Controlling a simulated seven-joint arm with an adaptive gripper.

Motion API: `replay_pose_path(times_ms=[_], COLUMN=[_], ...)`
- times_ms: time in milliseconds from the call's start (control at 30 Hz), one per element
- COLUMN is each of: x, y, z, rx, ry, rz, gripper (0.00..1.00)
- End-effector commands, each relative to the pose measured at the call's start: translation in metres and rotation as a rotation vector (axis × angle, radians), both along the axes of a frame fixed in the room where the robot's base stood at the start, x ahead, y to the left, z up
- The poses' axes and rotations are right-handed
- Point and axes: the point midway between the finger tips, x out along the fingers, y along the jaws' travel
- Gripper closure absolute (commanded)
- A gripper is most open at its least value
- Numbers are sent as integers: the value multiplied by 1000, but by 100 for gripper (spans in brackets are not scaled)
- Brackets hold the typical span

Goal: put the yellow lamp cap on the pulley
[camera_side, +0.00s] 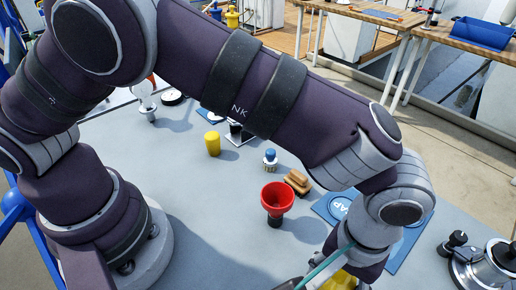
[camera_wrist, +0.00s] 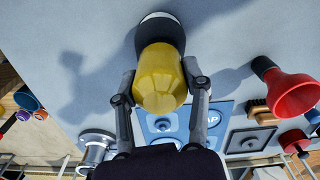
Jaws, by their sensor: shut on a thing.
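My gripper (camera_wrist: 161,84) has its fingers on both sides of a yellow lamp cap (camera_wrist: 160,88), shut on it. A dark, round part with a pale end (camera_wrist: 160,28) shows directly beyond the cap. I cannot tell whether it belongs to the cap or is a separate thing. In the side view the yellow piece (camera_side: 341,280) shows only partly at the bottom edge, below my wrist, and the fingertips are cut off. I cannot pick out the pulley for certain in either view.
A red funnel-shaped piece (camera_side: 277,197) stands near a brown block (camera_side: 297,182). A blue mat (camera_side: 334,207) lies beside my wrist. A metal winch (camera_side: 484,268) is at the right. Another yellow cylinder (camera_side: 213,144) stands farther back. The grey table front (camera_side: 215,235) is clear.

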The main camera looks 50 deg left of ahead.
Motion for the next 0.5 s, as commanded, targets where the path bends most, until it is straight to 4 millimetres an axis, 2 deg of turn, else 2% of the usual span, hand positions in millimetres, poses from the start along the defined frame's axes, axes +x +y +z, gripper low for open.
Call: replay_pose_path(times_ms=[367, 400, 500], x=[0, 0, 0], y=[0, 0, 0], z=[-7, -6, -6], rx=[-2, -2, -2], ry=[0, 0, -1], rz=[0, 0, 0], gripper=[90, 49, 36])
